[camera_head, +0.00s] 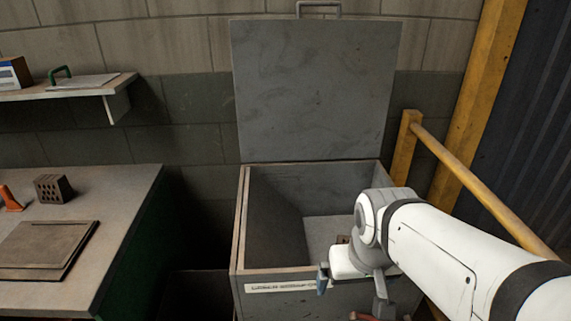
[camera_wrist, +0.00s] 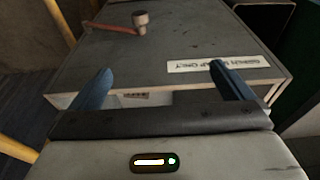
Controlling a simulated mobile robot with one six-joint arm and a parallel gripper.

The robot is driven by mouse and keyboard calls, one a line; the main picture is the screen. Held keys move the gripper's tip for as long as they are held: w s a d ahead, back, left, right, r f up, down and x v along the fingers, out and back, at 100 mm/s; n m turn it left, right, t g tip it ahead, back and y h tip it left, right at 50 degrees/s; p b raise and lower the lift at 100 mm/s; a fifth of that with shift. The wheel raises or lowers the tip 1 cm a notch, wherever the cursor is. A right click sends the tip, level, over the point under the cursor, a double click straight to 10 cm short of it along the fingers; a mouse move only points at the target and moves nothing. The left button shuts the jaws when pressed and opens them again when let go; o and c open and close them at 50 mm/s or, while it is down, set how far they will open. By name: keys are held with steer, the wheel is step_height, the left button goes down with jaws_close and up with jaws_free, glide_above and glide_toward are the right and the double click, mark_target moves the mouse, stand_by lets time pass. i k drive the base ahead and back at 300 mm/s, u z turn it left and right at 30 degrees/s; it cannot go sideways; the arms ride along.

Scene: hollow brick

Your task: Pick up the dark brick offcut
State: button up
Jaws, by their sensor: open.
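A dark brown brick piece with holes (camera_head: 53,188) stands on the workbench at the left in the head view. A small brownish piece (camera_head: 343,239) lies inside the open grey bin (camera_head: 240,235), partly hidden by my arm. In the wrist view a speckled, holed-looking piece (camera_wrist: 135,97) shows just past the bin wall, between my fingers and mostly hidden. I cannot tell which piece is the offcut. My gripper (camera_wrist: 161,75) is open and empty, with blue fingers, by the bin's front wall. It also shows in the head view (camera_head: 350,291).
The bin's lid (camera_head: 315,90) stands raised against the block wall. The bin's walls and front rim are close to my gripper. A yellow rail (camera_head: 480,185) runs at the right. A flat brown board (camera_head: 45,246) and an orange object (camera_head: 9,198) lie on the workbench.

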mark_target(52, 189)
steer(key=u, duration=1.65)
